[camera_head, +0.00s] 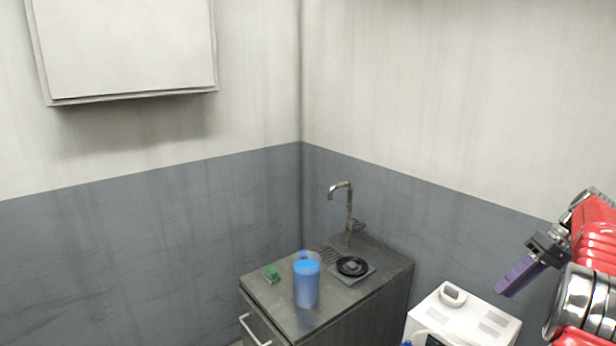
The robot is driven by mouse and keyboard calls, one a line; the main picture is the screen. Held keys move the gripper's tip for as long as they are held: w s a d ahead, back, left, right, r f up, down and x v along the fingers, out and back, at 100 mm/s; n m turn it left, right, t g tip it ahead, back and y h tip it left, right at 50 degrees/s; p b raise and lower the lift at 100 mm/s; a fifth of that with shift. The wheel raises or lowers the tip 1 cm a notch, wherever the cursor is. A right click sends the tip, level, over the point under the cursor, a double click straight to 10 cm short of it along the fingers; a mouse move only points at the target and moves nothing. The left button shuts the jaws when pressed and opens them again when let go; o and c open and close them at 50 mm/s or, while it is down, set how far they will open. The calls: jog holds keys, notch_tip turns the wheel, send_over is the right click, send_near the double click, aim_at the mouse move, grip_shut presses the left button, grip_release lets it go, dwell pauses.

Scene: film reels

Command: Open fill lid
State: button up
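A white boxy machine (473,318) stands at the lower right, cut off by the bottom edge. A rounded white raised piece (452,295) sits on its top and looks down; I cannot tell whether it is the fill lid. My gripper (508,286), with purple fingers, is at the right, in front of the wall and above the machine's right side in the picture. It points down and left. The fingers are seen from the side, overlapping, so the gap between them is hidden. I see nothing held in it.
A grey counter (270,297) with a metal tap (344,200) stands in the corner. On it are a translucent blue container (307,287), a green item (271,273) and a black round piece (352,266). A white wall cabinet (125,45) hangs at the upper left.

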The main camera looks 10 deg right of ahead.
jog(key=s+a+f+m+h, duration=0.2)
jog(key=a+f+m+h, duration=0.15)
jog(key=a+m, duration=0.35)
jog(key=s+a+r+n+t+h, duration=0.1)
jog(key=s+a, duration=0.4)
jog(key=a, duration=0.7)
jog(key=s+a+r+n+t+h, duration=0.1)
jog(key=s+a+r+n, duration=0.2)
jog(key=a, duration=0.9)
jog(key=s+a+r+n+t+h, duration=0.1)
jog(key=s+a+r+n, duration=0.1)
jog(key=s+a, duration=0.5)
jog(key=a, duration=0.6)
jog(key=shift+s+t, duration=0.4)
jog(key=shift+s, duration=0.1)
